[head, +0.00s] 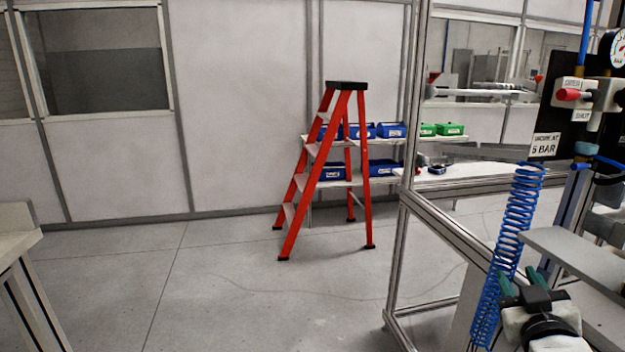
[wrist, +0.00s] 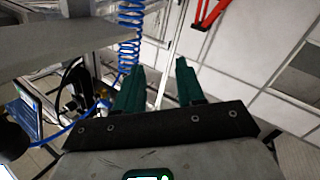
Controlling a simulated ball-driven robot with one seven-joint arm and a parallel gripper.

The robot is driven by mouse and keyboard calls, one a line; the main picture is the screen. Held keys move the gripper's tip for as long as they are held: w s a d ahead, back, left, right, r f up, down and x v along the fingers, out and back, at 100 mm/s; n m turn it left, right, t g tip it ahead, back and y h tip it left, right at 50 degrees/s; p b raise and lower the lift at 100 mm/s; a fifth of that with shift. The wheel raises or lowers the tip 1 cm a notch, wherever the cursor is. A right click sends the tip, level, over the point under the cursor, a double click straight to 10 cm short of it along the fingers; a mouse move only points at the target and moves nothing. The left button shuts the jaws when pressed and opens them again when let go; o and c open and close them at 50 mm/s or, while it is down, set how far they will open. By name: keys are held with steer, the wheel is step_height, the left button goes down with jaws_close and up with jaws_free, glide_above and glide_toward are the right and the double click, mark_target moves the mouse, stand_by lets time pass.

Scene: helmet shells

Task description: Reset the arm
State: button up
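My gripper (head: 518,277) is at the lower right of the head view, beside a blue coiled hose. Its two green fingers also show in the wrist view (wrist: 159,66). They stand apart with a clear gap and nothing between them. The gripper is open and empty, held up above the floor. Only the end of my arm shows in the head view.
The blue coiled hose (head: 510,245) hangs close left of my gripper, and a grey shelf plate (head: 578,250) is just above right. An aluminium frame (head: 455,200) stands left of them. A red stepladder (head: 318,170) stands farther back. The middle floor is clear.

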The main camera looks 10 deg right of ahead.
steer(key=s+a+f+g+y, duration=0.1)
steer(key=s+a+f+g, duration=0.15)
steer(key=f, duration=0.45)
steer(key=s+a+f+g+y, duration=0.2)
steer(key=s+a+f, duration=0.15)
steer(key=f, duration=0.35)
steer(key=s+a+f+g+y, duration=0.1)
steer(key=s+a+f+g, duration=0.2)
steer(key=f, duration=0.4)
steer(key=s+a+f+g+y, duration=0.1)
steer(key=s+f+g, duration=0.3)
steer(key=s, duration=0.7)
steer(key=s+a+f+g+y, duration=0.2)
steer(key=s+f, duration=0.5)
steer(key=s, duration=0.4)
steer(key=shift+s+a+f+g, duration=0.3)
steer(key=shift+a+f+g, duration=0.1)
steer(key=shift+a+g, duration=0.4)
steer(key=shift+d, duration=0.15)
